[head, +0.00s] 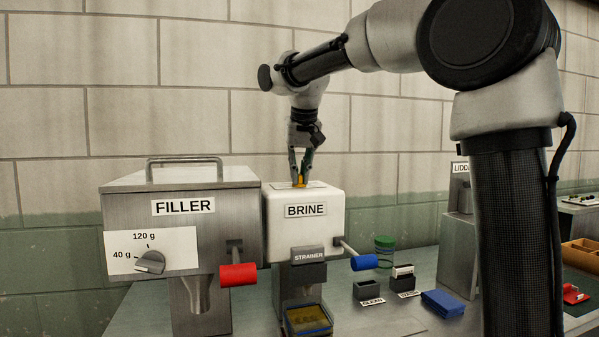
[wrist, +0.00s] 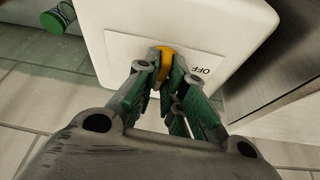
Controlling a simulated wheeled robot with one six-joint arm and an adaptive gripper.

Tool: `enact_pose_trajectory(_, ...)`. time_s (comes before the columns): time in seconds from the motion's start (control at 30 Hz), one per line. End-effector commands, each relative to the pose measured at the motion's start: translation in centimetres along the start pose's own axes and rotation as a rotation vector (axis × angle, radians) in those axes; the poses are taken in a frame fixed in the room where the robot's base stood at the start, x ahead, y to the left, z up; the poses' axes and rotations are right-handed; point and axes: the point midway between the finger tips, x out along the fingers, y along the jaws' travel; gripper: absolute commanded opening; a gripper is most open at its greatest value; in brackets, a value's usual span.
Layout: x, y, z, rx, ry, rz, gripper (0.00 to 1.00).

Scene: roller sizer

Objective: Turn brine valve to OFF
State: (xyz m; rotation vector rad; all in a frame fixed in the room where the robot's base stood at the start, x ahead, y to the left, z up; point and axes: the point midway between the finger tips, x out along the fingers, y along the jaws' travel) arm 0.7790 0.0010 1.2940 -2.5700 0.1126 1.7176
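The white BRINE box (head: 328,232) stands on the counter in the middle of the head view. A yellow valve handle (head: 299,182) is on its top; it also shows in the wrist view (wrist: 165,66). My gripper (head: 300,178) points down at the handle from above. In the wrist view its fingertips (wrist: 164,66) sit close on both sides of the handle and appear to pinch it. The white label plate (wrist: 125,48) under the handle reads OFF to the right of the fingers. The fingers hide part of the handle and the rest of the plate.
The steel FILLER (head: 190,232) with a red lever (head: 238,275) stands left of the box. A blue lever (head: 364,262) sticks out on its right. Below are a STRAINER (head: 308,255) and a tray (head: 309,320). A green-lidded jar (head: 384,250) stands at the right.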

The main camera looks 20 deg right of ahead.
Motion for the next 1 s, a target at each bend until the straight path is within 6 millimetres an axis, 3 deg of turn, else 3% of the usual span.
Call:
enact_pose_trajectory(0.47, -0.05, 0.07, -0.01, -0.049, 0.000, -0.020, 0.00)
enact_pose_trajectory(1.0, -0.04, 0.31, -0.13, -0.447, 0.002, -0.187, 0.00)
